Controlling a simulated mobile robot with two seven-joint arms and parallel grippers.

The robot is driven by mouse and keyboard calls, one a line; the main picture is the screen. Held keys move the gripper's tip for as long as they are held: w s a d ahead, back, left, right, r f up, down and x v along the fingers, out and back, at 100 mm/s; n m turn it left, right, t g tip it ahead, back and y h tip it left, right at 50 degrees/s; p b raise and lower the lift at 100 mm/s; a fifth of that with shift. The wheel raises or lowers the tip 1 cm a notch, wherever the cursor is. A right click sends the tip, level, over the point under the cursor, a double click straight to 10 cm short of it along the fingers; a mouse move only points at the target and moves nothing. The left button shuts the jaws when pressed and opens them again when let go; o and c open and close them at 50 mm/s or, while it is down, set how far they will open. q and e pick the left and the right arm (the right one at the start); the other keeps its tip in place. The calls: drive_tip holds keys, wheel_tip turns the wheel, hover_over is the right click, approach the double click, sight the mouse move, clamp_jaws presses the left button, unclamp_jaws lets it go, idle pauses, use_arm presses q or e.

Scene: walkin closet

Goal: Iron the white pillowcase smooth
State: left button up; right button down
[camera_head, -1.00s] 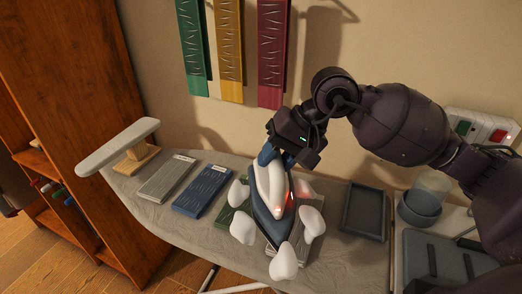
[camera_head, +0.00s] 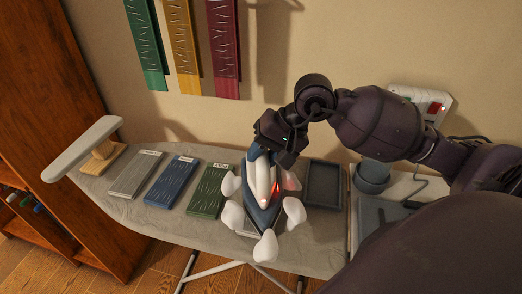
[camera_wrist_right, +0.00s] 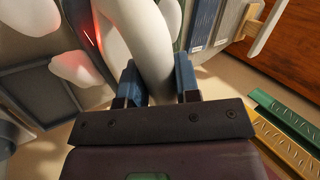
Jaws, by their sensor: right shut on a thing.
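My right gripper (camera_head: 280,150) is shut on the white handle of a blue and white iron (camera_head: 262,188). In the right wrist view, the fingers (camera_wrist_right: 157,85) sit either side of the pale handle (camera_wrist_right: 142,35). The iron is over a pale grey-white panel, likely the pillowcase (camera_head: 243,228), on the ironing board (camera_head: 150,215). The iron and white puffs (camera_head: 266,246) hide most of that panel, so its creases cannot be seen. A red light glows on the iron. I cannot tell whether the soleplate touches the cloth. My left gripper is not in view.
Grey (camera_head: 136,174), blue (camera_head: 171,182) and green (camera_head: 211,191) panels lie left of the iron. A dark tray (camera_head: 323,185) is close on its right. A sleeve board (camera_head: 82,149) stands at the left end. Colored panels hang on the wall.

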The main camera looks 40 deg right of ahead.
wheel_tip(320, 180, down, 2)
drive_tip(key=shift+f+b, duration=0.15)
drive_tip(key=shift+b, duration=0.15)
drive_tip(key=shift+f+b, duration=0.35)
drive_tip(key=shift+f, duration=0.9)
drive_tip(key=shift+f, duration=0.3)
drive_tip(key=shift+f+b, duration=0.15)
drive_tip(key=shift+b, duration=0.2)
idle(0.5)
drive_tip(key=shift+f, duration=0.15)
idle(0.7)
